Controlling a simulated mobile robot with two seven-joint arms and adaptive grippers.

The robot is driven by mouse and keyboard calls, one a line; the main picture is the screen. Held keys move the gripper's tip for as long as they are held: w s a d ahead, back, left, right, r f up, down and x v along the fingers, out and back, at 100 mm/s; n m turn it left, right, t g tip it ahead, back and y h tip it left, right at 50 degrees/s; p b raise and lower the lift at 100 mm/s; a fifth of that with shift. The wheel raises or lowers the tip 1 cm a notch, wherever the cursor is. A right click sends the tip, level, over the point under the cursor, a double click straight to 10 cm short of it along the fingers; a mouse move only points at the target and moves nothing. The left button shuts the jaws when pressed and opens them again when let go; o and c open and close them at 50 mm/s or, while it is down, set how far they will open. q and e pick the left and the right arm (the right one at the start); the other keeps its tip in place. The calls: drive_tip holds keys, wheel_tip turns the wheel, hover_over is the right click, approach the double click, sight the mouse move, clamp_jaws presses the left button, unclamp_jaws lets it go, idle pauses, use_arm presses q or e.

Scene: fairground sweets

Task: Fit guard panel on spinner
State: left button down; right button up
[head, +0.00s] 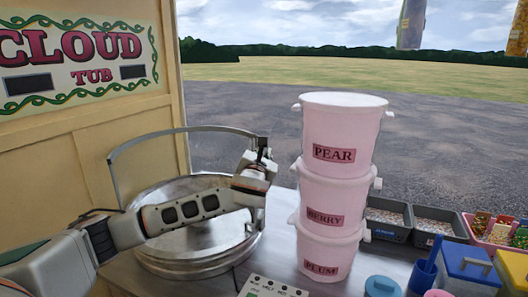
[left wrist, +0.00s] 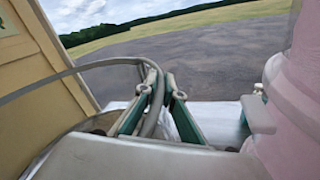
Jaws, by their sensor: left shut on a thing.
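The spinner (head: 190,258) is a wide round metal pan on the steel counter at left centre in the head view. The guard panel (head: 185,131) shows as a thin grey curved frame, arching above the back of the pan. Its left upright comes down near the pan's left rim; I cannot tell whether it touches. My left gripper (head: 262,158) is shut on the panel's right end, above the pan's right side. In the left wrist view the grey frame (left wrist: 100,64) runs between the two green-sided fingers (left wrist: 158,105). My forearm hides part of the pan. My right gripper is out of view.
Stacked pink tubs (head: 338,180) labelled PEAR, BERRY and PLUM stand close to the right of my left gripper. Grey trays (head: 388,222), a blue cup (head: 423,275) and a control box (head: 268,289) are on the counter. A wooden CLOUD TUB wall (head: 60,150) rises at left.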

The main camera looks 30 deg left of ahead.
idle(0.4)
use_arm(q)
drive_tip(key=c, duration=2.1)
unclamp_jaws()
drive_tip(key=o, duration=0.6)
drive_tip(key=shift+f, duration=0.1)
wheel_tip(320, 180, up, 2)
drive_tip(key=p, duration=0.2)
drive_tip(key=shift+r+p, duration=0.25)
drive_tip(key=shift+p, duration=0.1)
drive_tip(key=shift+r, duration=1.85)
